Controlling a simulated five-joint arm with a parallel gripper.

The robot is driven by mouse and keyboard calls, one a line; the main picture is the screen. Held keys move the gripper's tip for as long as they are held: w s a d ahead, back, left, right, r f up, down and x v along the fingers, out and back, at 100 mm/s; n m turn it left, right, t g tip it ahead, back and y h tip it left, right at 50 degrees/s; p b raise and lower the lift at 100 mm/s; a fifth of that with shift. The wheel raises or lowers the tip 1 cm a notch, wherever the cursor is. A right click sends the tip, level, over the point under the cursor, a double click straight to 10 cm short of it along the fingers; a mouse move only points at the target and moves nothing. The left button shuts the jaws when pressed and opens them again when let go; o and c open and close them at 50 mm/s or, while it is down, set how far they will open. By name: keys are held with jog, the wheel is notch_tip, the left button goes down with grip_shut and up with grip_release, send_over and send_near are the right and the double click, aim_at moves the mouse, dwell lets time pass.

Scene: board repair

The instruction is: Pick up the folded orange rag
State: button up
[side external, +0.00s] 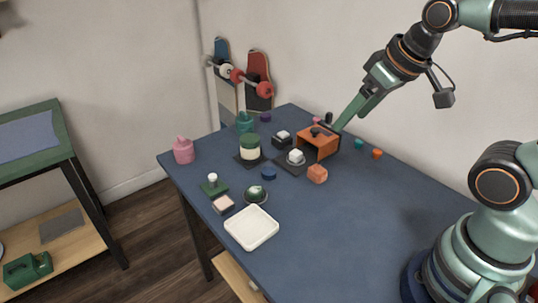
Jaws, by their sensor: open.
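A small orange block-like bundle (317,174), which looks like the folded rag, lies on the blue table top, just in front of an orange box. My gripper (340,125) reaches down from the upper right, with its long green fingers close to the right rear of the orange box. It is open, and I see nothing held in it. It is apart from the rag, above and behind it in this view. The fingertips are small here, and I cannot tell whether they touch the box.
The orange box (322,150) stands beside dark pads with small white-topped items. A green-lidded jar (250,148), a pink bottle (183,150) and a white tray (251,228) stand to the left. Small orange (377,154) and teal pieces lie right.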

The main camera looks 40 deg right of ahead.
jog(key=shift+c, duration=0.9)
